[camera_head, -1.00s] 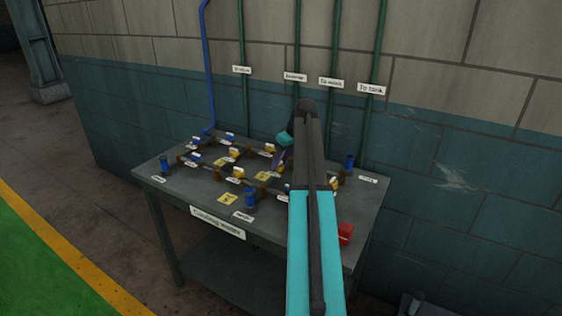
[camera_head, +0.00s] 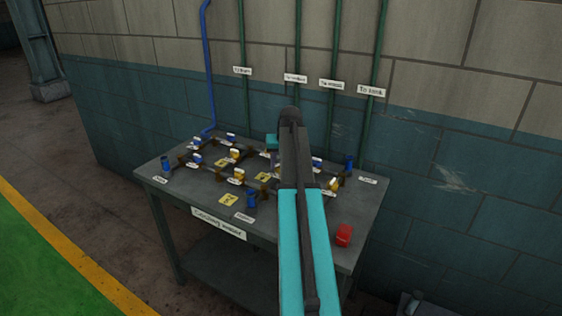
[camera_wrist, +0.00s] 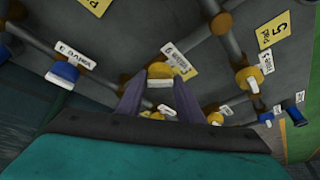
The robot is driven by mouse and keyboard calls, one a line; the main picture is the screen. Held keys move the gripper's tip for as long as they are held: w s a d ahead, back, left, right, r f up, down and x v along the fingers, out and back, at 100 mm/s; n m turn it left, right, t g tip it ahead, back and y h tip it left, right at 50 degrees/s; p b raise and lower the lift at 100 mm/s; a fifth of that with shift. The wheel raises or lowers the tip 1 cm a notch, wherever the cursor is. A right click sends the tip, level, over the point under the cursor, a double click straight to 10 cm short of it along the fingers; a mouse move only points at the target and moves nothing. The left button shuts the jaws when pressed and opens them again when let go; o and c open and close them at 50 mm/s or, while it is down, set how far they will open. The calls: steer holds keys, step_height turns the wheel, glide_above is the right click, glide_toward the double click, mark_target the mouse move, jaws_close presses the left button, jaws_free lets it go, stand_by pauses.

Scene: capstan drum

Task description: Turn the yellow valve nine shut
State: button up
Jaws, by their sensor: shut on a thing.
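In the wrist view a yellow valve (camera_wrist: 160,71) with a pale handle lies between the two purple-grey fingers of my gripper (camera_wrist: 160,88). The fingers are shut on its handle. A white tag (camera_wrist: 178,60) stands right behind this valve; its numeral is turned over and its word is too blurred to read. In the head view my arm hides the gripper and this valve; only a teal part of my wrist (camera_head: 272,141) shows over the bench's back. Other yellow valves stand on the pipes, one at the front middle (camera_head: 238,175) and one at the right (camera_head: 333,184).
The grey bench (camera_head: 285,236) bears brown-jointed pipes, several blue valves, one at the left in the wrist view (camera_wrist: 62,73), and yellow signs (camera_head: 228,199). A red object (camera_head: 343,235) stands at the front right. The tiled wall with vertical pipes (camera_head: 244,110) rises close behind.

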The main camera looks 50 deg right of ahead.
steer(key=m, duration=0.1)
steer(key=m+g+h, duration=0.1)
steer(key=m, duration=0.1)
steer(key=m+p, duration=0.1)
steer(key=m, duration=0.1)
steer(key=shift+w+a+f+h, duration=0.1)
steer(key=shift+a+h, duration=0.2)
steer(key=m+g, duration=0.1)
steer(key=m, duration=0.1)
steer(key=m+g, duration=0.1)
steer(key=m, duration=0.2)
steer(key=shift+w+a+h, duration=0.1)
steer(key=shift+w+h, duration=0.05)
steer(key=shift+h, duration=0.15)
steer(key=o, duration=1)
